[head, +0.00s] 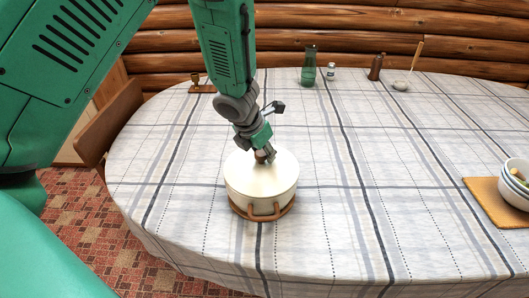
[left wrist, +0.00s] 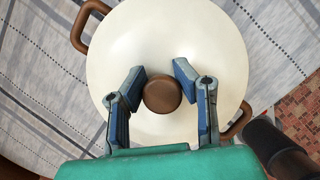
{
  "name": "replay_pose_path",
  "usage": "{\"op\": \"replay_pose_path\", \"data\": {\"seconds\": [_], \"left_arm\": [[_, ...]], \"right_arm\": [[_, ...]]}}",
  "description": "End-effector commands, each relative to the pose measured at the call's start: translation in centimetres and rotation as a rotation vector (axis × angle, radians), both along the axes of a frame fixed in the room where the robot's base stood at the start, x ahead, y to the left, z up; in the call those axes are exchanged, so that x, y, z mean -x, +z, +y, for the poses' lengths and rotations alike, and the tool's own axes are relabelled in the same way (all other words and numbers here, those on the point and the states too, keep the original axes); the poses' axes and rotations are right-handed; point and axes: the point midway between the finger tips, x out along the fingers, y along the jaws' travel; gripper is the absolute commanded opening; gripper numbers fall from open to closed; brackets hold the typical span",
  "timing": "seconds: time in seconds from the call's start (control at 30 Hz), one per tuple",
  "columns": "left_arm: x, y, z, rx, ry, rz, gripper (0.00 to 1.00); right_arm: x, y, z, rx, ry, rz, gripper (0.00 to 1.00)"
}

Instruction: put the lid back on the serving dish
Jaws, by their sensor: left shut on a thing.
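In the left wrist view the round lid (left wrist: 205,40) hides the dish's body, and a dish handle (left wrist: 82,28) sticks out at the upper left. My left gripper (head: 264,155) is shut on the lid's brown knob (left wrist: 162,94), with a finger on each side. My right gripper is in neither view.
The table (head: 350,235) has a checked cloth. A green bottle (head: 308,68), a small jar (head: 331,71), a brown shaker (head: 376,67) and a small mortar (head: 400,85) stand at the back. The cloth around the dish is clear.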

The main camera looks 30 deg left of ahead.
Motion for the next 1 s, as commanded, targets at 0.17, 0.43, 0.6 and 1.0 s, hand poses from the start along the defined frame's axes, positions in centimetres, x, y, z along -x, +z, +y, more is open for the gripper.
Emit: {"op": "replay_pose_path", "data": {"seconds": [0.17,0.43,0.6,1.0], "left_arm": [[-0.03,0.06,0.02,0.001,0.001,-0.001,0.00],[-0.03,0.04,0.03,0.001,0.001,-0.001,0.49],[-0.01,0.01,0.02,0.000,0.001,0.000,0.70],[-0.02,0.37,0.02,0.000,0.001,0.000,0.70]], "right_arm": [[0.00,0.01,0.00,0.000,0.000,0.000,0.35],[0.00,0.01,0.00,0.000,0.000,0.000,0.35],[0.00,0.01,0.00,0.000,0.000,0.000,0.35],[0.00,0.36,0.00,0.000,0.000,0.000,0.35]]}}
